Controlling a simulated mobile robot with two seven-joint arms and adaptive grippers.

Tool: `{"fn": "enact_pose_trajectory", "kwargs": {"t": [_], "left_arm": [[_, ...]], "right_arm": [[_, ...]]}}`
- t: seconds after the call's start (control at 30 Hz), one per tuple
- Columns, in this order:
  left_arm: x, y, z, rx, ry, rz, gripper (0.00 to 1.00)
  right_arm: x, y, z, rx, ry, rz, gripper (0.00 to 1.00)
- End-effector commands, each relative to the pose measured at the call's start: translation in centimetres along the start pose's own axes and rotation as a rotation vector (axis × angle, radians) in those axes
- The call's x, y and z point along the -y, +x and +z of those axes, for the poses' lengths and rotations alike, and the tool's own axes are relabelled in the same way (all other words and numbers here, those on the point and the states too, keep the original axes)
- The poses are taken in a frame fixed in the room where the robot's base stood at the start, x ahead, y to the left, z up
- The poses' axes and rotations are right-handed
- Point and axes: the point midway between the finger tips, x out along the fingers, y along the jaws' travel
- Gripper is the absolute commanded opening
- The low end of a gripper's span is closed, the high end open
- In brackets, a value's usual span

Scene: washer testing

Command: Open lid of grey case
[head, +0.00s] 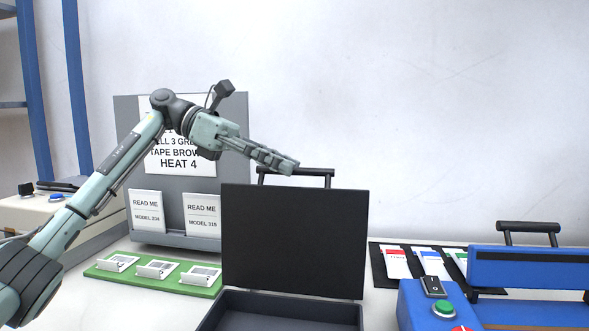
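The grey case (292,298) stands at the bottom middle of the head view, its front cut off by the picture edge. Its dark lid (294,238) stands upright at the back, so the case is open and its inside shows. A black handle (318,172) sticks up behind the lid's top edge. My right gripper is not in view.
A grey sign board (237,113) with papers stands behind my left arm. A green tray (157,279) with several white labelled items lies left of the case. A black mat (381,271) with cards and a blue machine (426,309) are at the right.

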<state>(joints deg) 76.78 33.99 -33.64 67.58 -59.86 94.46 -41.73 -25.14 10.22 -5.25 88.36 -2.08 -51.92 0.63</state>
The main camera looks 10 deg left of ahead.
Motion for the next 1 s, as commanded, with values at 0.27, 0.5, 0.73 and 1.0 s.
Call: {"fn": "enact_pose_trajectory", "kwargs": {"t": [0.27, 0.5, 0.73, 1.0], "left_arm": [[0.0, -6.1, 0.2, 0.005, 0.0, 0.005, 0.32], [0.1, -8.7, 0.2, 0.004, 0.002, 0.003, 0.32], [0.1, -9.0, 0.2, 0.003, 0.001, 0.001, 0.32], [0.1, -8.9, 0.2, 0.004, 0.002, 0.003, 0.32]], "right_arm": [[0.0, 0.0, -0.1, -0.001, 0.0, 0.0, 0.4], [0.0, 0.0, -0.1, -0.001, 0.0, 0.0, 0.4], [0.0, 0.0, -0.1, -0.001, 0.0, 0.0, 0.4], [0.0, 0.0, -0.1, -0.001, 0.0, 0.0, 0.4]]}}
